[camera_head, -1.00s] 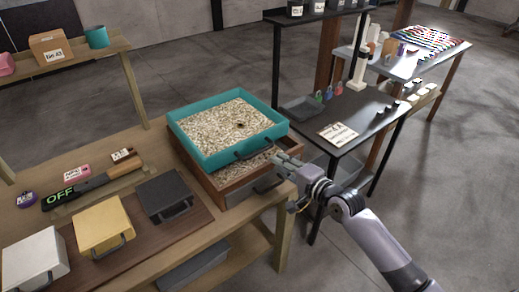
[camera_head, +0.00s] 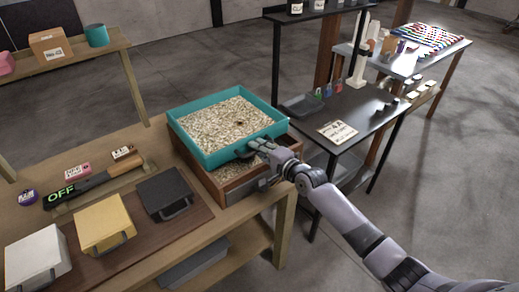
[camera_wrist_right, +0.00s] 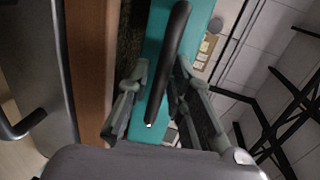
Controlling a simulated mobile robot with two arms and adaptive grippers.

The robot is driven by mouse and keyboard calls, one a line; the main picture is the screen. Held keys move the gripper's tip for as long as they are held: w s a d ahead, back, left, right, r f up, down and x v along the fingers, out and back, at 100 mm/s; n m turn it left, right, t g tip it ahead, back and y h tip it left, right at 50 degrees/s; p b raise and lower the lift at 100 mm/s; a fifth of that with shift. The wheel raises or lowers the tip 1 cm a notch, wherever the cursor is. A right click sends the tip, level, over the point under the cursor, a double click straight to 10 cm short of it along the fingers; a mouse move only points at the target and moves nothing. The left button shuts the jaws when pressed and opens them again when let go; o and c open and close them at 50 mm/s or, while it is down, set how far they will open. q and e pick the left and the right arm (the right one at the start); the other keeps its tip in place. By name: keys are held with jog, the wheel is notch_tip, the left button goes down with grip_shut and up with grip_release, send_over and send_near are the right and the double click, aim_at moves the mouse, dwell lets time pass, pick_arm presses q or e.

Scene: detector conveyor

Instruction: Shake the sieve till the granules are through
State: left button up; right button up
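The sieve (camera_head: 222,156) is a teal square tray full of pale granules (camera_head: 225,122). It rests on a wooden box (camera_head: 213,184) at the table's right end. My right gripper (camera_head: 255,147) is at the black handle on its front wall. In the right wrist view, the sieve's teal wall (camera_wrist_right: 150,45) runs down the middle and the black handle (camera_wrist_right: 172,60) lies between my fingers (camera_wrist_right: 160,85). They are open around it, with a gap on the left side. Granules under the sieve are partly hidden. My left gripper is out of view.
Left of the sieve are black (camera_head: 166,193), yellow (camera_head: 103,225) and white (camera_head: 36,260) boxes with handles. Behind them lies a device reading OFF (camera_head: 62,193). A dark table (camera_head: 365,120) with a sign stands to the right.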

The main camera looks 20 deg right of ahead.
grip_shut()
